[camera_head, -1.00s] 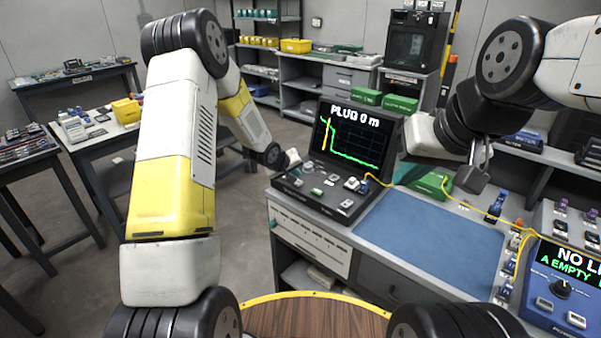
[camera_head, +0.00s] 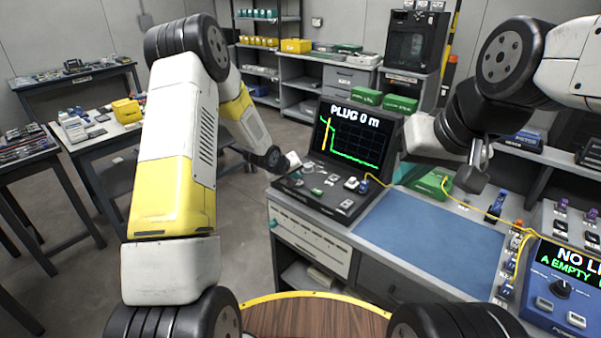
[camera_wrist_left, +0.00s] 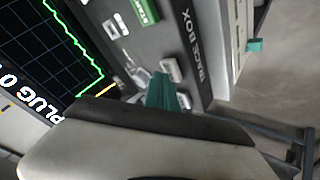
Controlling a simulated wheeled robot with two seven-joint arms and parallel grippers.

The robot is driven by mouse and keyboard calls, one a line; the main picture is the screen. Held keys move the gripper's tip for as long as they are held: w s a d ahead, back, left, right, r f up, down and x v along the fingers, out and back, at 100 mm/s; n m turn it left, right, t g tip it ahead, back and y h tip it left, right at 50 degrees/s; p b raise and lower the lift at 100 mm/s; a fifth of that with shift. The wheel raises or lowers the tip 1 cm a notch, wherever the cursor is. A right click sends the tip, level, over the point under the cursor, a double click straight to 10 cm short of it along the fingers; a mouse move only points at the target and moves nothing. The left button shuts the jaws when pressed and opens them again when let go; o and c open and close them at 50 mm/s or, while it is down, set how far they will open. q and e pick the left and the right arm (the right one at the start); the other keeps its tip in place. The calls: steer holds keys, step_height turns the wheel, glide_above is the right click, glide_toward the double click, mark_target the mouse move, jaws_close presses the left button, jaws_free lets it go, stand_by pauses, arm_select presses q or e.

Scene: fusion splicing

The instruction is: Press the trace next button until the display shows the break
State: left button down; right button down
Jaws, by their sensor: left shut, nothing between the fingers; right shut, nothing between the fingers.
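The trace box (camera_head: 322,196) is a dark console on the bench with a raised display (camera_head: 352,142) reading "PLUG 0 m" above a green trace with a yellow marker. The display shows partly in the left wrist view (camera_wrist_left: 45,60). My left gripper (camera_wrist_left: 163,90) has teal fingertips, shut and empty, over the console's white buttons. One white button (camera_wrist_left: 171,69) lies close beside the tips; I cannot tell whether they touch it. In the head view the left wrist hides part of the console's left end. My right gripper (camera_head: 474,168) is shut and empty above the bench's right part.
A blue mat (camera_head: 430,232) lies clear on the bench right of the console. A yellow cable (camera_head: 400,183) runs from the console to the right. A blue meter (camera_head: 560,285) stands at the right edge, and green boxes (camera_head: 400,104) sit behind the display.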

arm_select(q)
steer(key=shift+f, duration=0.35)
steer(key=shift+r, duration=0.15)
stand_by(0.4)
steer(key=shift+r, duration=0.75)
steer(key=shift+r, duration=2.5)
